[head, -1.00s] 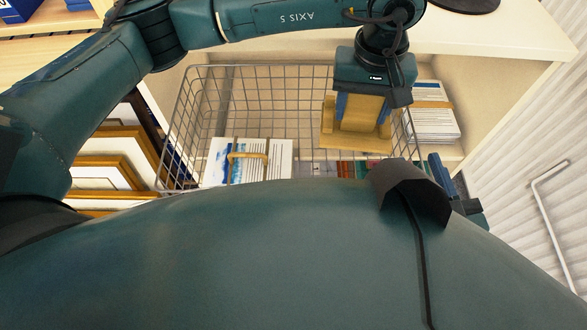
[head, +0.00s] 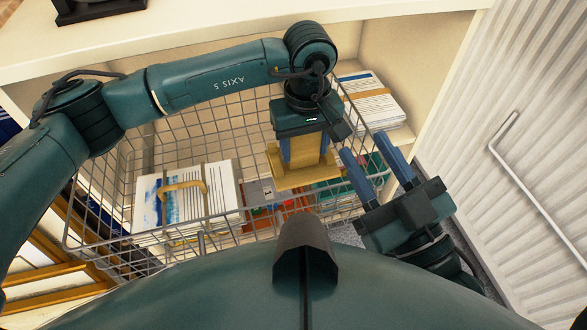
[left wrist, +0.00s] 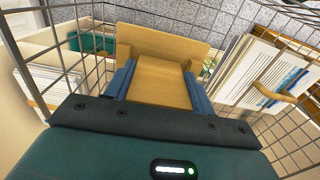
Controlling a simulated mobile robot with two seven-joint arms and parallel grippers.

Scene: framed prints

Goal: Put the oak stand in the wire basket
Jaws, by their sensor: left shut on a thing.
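The oak stand (head: 299,174) is pale yellow-brown wood with a wide flat part at its lower end. My left gripper (head: 303,150) is shut on it, with blue fingers on both sides of its narrower part. The stand also shows in the left wrist view (left wrist: 162,80) between the fingers of my left gripper (left wrist: 160,88). The wire basket (head: 165,150) is a large grey mesh box. The stand is over the right part of the basket; its exact height is hard to tell. My right gripper (head: 372,172) is open and empty, to the right of the basket.
A strapped bundle of prints (head: 222,195) is at the basket's left. Small coloured items (head: 258,215) show through the mesh below the stand. Another paper stack (head: 372,100) sits on the shelf behind. Framed prints (head: 50,280) stand at lower left. A ribbed white wall (head: 500,150) is at right.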

